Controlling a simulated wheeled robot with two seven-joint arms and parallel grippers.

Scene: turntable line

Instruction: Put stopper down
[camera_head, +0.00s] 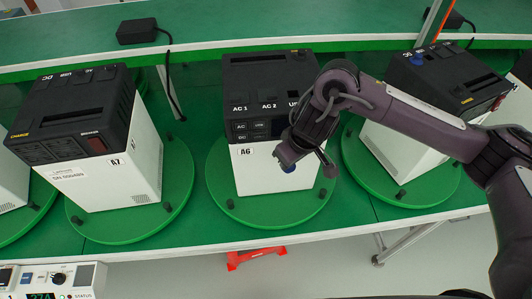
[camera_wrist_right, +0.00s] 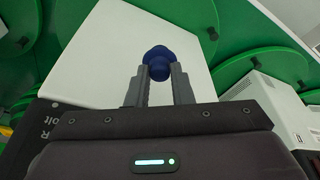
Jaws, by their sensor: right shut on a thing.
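My right gripper (camera_head: 291,162) is in front of the white lower face of unit A6 (camera_head: 246,172). In the right wrist view its two fingers (camera_wrist_right: 159,80) are shut on a blue stopper (camera_wrist_right: 159,58) with a rounded head. In the head view only a small blue part of the stopper (camera_head: 288,168) shows below the gripper. The white face lies behind the stopper in the wrist view; I cannot tell whether they touch. Unit A6 stands on a round green turntable (camera_head: 235,208). My left gripper is not in view.
Unit A7 (camera_head: 140,160) stands on a turntable to the left. Another unit (camera_head: 400,145) with a blue knob on top (camera_head: 417,60) stands to the right. Small dark pegs (camera_head: 230,204) edge the turntables. A black adapter (camera_head: 137,31) lies on the back ledge.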

